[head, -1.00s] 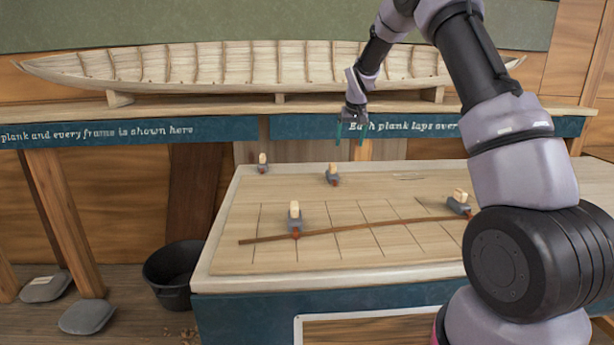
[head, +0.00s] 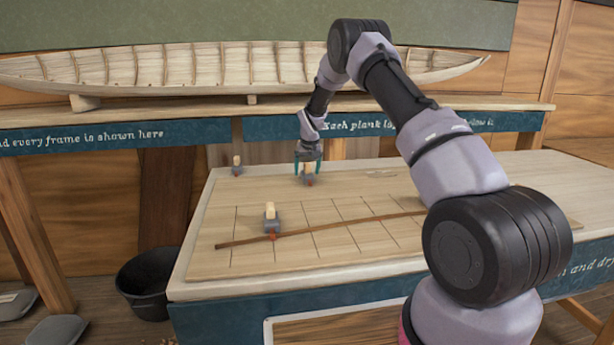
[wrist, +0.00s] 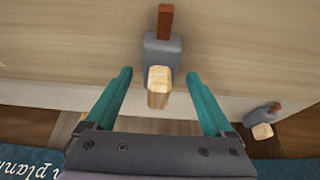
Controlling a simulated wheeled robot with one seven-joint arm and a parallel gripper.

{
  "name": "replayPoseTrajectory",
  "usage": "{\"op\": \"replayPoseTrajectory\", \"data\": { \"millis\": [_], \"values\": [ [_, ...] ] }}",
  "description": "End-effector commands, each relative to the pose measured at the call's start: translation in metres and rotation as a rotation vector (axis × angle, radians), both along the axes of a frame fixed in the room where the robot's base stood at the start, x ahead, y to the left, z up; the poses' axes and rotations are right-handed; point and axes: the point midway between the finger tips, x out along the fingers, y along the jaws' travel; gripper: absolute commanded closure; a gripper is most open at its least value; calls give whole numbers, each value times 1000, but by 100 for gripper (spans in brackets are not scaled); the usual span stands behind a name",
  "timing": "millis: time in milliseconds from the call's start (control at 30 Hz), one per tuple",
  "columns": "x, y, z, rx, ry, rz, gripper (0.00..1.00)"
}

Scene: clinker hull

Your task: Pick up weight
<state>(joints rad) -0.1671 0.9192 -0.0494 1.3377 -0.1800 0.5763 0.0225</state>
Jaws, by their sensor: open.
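Grey weights with pale wooden handles and reddish-brown tips sit on the worktable (head: 340,262). One weight (head: 308,179) at the back is directly under my gripper (head: 308,168). In the wrist view that weight (wrist: 162,50) lies ahead, its pale handle between the teal fingers of my gripper (wrist: 158,73), with gaps on both sides. My gripper is open and empty. Another weight (head: 237,170) stands at the back left corner and also shows in the wrist view (wrist: 262,115). A third weight (head: 271,220) stands near the front left, by the batten.
A thin brown batten (head: 330,227) lies across the gridded board. A boat hull model (head: 220,70) rests on a shelf behind the table. A black bucket (head: 145,285) stands on the floor at left. My arm hides the table's right part.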

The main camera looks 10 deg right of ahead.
Motion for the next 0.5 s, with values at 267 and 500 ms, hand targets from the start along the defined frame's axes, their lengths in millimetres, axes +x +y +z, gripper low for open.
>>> {"op": "replayPoseTrajectory", "data": {
  "millis": [267,500],
  "values": [
    [5,0,-9,0,-2,-1,12],
    [5,-1,-9,0,-2,-1,74]
  ]
}}
